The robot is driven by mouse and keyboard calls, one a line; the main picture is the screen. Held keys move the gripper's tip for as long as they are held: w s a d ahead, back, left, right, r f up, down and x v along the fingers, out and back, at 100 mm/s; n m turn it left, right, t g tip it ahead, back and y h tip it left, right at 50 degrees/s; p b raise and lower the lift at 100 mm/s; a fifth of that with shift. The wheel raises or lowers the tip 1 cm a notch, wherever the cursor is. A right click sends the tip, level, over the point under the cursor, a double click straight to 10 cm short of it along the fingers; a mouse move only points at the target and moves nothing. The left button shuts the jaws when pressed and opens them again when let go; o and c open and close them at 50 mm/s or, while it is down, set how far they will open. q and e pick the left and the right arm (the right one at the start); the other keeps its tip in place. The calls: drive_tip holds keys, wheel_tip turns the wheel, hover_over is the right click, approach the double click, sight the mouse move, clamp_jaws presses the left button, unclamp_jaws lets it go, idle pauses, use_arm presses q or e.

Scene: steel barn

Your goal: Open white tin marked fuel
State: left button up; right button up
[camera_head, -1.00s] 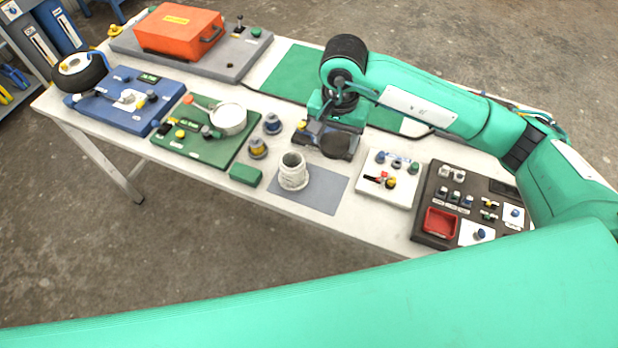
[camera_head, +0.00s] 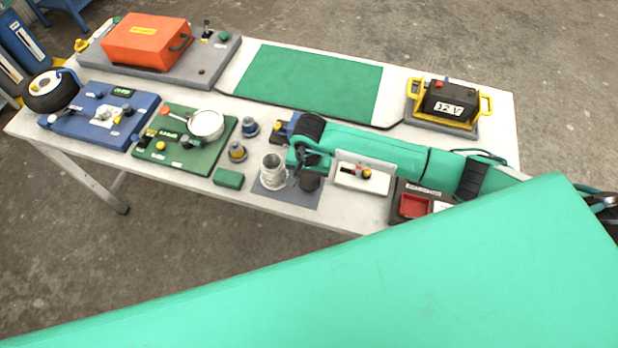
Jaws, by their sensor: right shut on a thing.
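A whitish ribbed tin (camera_head: 273,172) stands upright on a grey mat (camera_head: 287,200) near the table's front edge. Its round top shows an open rim; no fuel marking can be read. My right gripper (camera_head: 308,172) is just right of the tin, low over the mat, with its arm coming in from the right. It is shut on a dark round piece (camera_head: 310,182) close beside the tin. The fingers are mostly hidden, and I cannot tell whether the piece touches the mat or the tin. My left gripper is out of view.
A green board (camera_head: 178,140) with a round pan (camera_head: 206,124) and two small knobbed posts stand left of the tin. The green mat (camera_head: 310,82) behind is clear.

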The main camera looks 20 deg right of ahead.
sight(309, 179)
wheel_tip(309, 179, down, 2)
drive_tip(key=shift+f+p, duration=0.15)
drive_tip(key=shift+p, duration=0.15)
drive_tip(key=shift+f, duration=0.25)
drive_tip(key=shift+f, duration=0.2)
drive_tip(key=o, duration=1.1)
drive_tip(key=shift+r, duration=0.1)
